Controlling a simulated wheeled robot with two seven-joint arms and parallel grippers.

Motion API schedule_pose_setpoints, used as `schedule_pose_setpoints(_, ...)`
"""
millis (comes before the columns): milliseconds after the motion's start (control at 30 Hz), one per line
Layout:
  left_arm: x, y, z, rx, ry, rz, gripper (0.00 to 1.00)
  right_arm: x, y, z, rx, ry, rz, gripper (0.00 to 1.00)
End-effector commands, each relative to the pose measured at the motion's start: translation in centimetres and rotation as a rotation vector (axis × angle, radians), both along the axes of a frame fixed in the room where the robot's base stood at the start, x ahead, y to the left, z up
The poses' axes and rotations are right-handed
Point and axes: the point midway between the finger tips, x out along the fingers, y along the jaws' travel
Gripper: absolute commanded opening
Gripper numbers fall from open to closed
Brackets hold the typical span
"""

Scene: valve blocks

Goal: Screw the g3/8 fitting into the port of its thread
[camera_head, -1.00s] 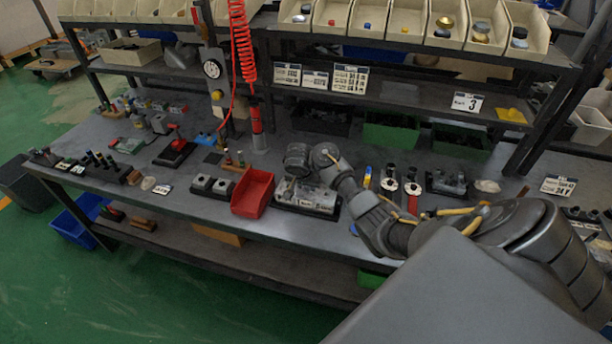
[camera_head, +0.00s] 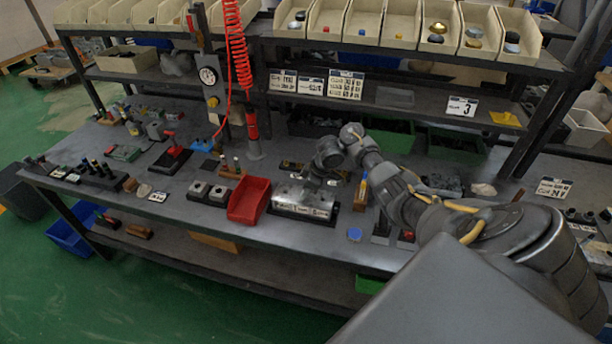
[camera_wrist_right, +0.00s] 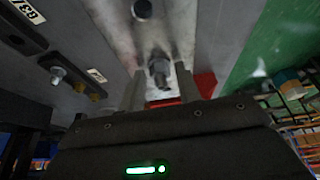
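The grey metal valve block (camera_head: 300,205) lies on the bench right of the red bin. My right gripper (camera_head: 318,180) is over it. In the right wrist view a dark fitting (camera_wrist_right: 160,72) stands at the block's face, between the two fingers of my right gripper (camera_wrist_right: 160,82). The fingers are apart, with a narrow gap seeming to show on each side of the fitting. How deep it sits is hidden. Another dark round port or plug (camera_wrist_right: 142,10) is farther along the block. My left gripper is not in view.
A black holder (camera_wrist_right: 20,30) carries an upside-down G3/8 label; another holder has a small fitting (camera_wrist_right: 57,75). The red bin (camera_head: 249,200) stands close left of the block. A shelf (camera_head: 400,95) crosses behind.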

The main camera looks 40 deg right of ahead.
Motion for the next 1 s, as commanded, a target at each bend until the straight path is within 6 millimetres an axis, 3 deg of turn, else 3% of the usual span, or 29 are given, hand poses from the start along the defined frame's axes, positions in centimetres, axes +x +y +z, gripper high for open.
schedule_pose_setpoints(200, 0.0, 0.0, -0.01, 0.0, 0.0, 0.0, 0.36, 0.07, -0.09, -0.01, -0.001, 0.0, 0.123, 0.34)
schedule_pose_setpoints(1000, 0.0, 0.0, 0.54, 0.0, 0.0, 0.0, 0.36, 0.06, -0.12, 0.01, -0.001, 0.0, 0.124, 0.34)
